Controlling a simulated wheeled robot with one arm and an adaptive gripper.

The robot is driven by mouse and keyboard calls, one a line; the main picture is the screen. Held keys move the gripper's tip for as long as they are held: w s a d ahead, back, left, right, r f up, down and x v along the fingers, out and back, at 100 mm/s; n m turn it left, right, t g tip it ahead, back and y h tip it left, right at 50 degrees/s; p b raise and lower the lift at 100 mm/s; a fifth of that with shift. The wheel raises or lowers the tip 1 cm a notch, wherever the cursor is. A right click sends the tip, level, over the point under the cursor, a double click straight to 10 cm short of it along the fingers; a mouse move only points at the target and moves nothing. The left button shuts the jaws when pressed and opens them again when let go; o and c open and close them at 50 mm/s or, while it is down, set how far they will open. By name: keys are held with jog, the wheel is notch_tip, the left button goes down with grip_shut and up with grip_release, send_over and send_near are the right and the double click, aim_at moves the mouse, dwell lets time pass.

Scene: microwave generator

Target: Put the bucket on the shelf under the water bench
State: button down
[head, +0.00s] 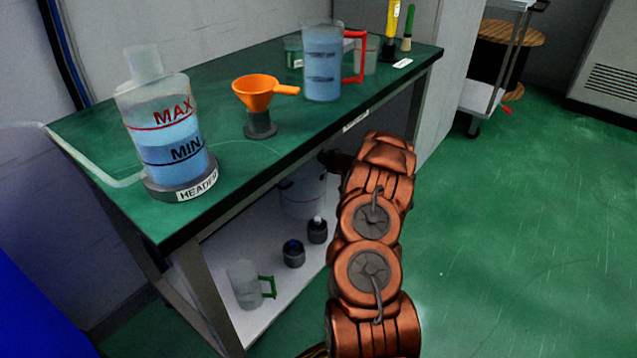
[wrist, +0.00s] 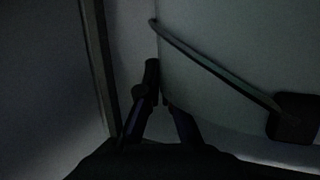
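The bucket (head: 303,196) is a pale, whitish pail. In the head view it is upright at the lower shelf (head: 262,325) of the green-topped water bench (head: 225,135), partly hidden by the bench edge and my arm. In the wrist view the bucket's pale wall (wrist: 225,45) fills the right side, with a dark handle running diagonally across it. My gripper (wrist: 160,100) is right at the bucket's left edge, its dark fingers at or very near the wall. The wrist view is too dark to tell whether they pinch it. In the head view the gripper is mostly hidden behind my arm.
On the bench top stand a header bottle (head: 165,130), an orange funnel (head: 257,95) and a blue-filled jug (head: 322,65) with a red handle. A clear jug (head: 245,285) with a green handle and two small dark pots (head: 293,253) are on the shelf. Green floor at right is open.

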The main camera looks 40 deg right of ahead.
aim_at(318, 169)
notch_tip(318, 169, down, 6)
jog(key=shift+r+b, duration=0.1)
jog(key=shift+b, duration=0.95)
jog(key=c, duration=1.3)
grip_release()
jog(key=shift+s, duration=0.2)
jog(key=shift+p+v, duration=2.05)
jog(key=shift+v, duration=3.8)
jog(key=shift+a, duration=0.1)
